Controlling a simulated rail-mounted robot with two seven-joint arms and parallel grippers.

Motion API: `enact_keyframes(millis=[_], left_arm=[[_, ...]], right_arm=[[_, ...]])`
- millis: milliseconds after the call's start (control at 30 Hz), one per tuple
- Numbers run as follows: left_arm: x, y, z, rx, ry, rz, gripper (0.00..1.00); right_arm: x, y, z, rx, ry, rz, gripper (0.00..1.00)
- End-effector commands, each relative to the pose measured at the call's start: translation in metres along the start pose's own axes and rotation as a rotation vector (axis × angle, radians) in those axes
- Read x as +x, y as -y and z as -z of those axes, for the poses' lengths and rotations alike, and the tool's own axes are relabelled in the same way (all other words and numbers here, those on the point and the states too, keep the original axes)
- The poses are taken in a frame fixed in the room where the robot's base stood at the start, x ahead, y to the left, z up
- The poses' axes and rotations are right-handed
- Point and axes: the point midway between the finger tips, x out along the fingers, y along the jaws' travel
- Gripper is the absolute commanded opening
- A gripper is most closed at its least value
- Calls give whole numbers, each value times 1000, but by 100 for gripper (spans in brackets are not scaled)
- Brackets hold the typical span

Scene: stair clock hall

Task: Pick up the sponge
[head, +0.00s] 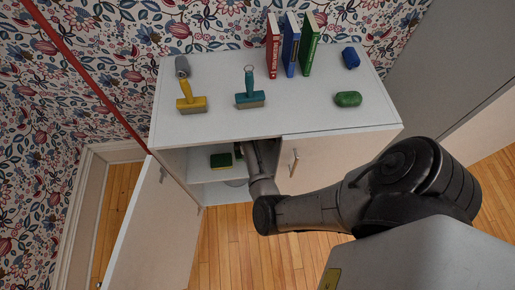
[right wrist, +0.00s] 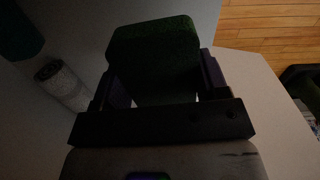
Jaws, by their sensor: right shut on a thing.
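In the head view my right arm reaches into the cabinet opening, and the cabinet top and arm hide most of that gripper. I cannot tell whether the sponge still touches the shelf. My left gripper is not in view.
The cabinet's left door (head: 158,230) stands open; the right door (head: 325,160) is shut beside my arm. On top are a yellow brush (head: 191,103), a teal brush (head: 249,98), several books (head: 290,45) and a green object (head: 348,99). A pale roll (right wrist: 62,84) lies near my right gripper.

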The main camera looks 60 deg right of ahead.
Motion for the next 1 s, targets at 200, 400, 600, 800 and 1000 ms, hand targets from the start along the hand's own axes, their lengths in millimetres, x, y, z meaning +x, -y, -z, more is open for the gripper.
enact_keyframes(millis=[200,400,600,800,1000], left_arm=[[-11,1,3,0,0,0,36],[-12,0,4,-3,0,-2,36],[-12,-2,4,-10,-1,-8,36],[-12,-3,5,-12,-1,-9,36],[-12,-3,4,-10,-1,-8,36]], right_arm=[[-2,-6,60,-5,-1,1,46],[-1,-9,98,-2,-1,1,46],[0,-11,118,-1,-1,-1,46],[0,-11,127,0,0,0,46],[0,-12,129,1,0,0,46]])
